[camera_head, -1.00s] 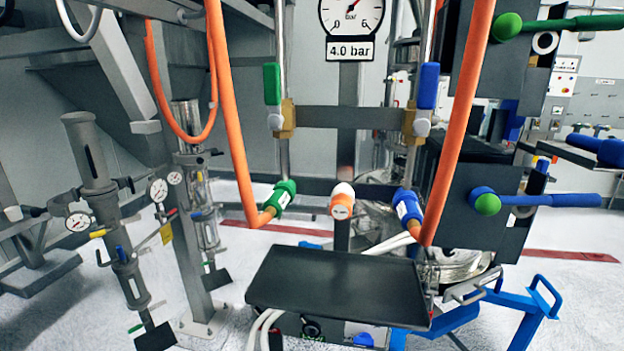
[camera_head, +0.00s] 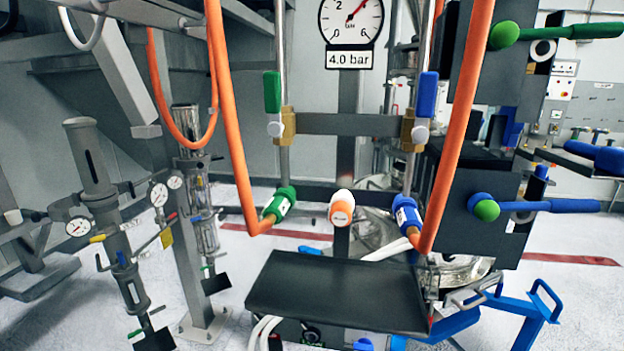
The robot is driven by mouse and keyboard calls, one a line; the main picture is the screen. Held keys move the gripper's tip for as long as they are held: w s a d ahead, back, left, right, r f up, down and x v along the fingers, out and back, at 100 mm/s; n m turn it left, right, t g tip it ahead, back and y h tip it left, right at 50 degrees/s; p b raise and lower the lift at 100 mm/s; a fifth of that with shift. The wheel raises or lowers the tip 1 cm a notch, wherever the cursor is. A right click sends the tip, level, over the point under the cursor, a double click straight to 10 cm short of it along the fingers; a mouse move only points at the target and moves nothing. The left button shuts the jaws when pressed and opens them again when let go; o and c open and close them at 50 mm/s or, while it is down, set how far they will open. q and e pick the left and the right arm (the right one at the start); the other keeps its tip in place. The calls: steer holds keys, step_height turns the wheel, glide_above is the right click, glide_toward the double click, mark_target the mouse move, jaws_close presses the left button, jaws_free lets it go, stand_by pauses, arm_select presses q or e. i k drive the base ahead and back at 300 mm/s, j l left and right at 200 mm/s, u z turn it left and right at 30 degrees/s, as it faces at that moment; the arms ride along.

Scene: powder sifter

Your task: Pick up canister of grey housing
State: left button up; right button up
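A grey tubular unit with a wide dark-topped cylinder (camera_head: 92,165) stands tilted at the left. It has two round gauges, a yellow part and a blue part, and a second cylinder (camera_head: 132,285) below. It looks like the grey canister housing, but I cannot be sure. A similar unit with a clearer cylinder (camera_head: 206,235) hangs behind it, by a grey post. No gripper shows in the head view, so I cannot see either gripper near these units.
A black tray (camera_head: 340,290) juts out at front centre. Orange hoses (camera_head: 228,120) hang down to a green coupling (camera_head: 280,204) and a blue coupling (camera_head: 407,211). A gauge (camera_head: 350,18) hangs above. Dark boxes with levers and a blue frame (camera_head: 535,300) stand right.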

mark_target(84, 142)
steer(key=j+u, duration=0.4)
steer(key=i+j+u, duration=0.2)
steer(key=j+u, duration=0.15)
steer(key=j, duration=0.15)
steer(key=i+j+u, duration=0.15)
steer(key=j+u, duration=0.25)
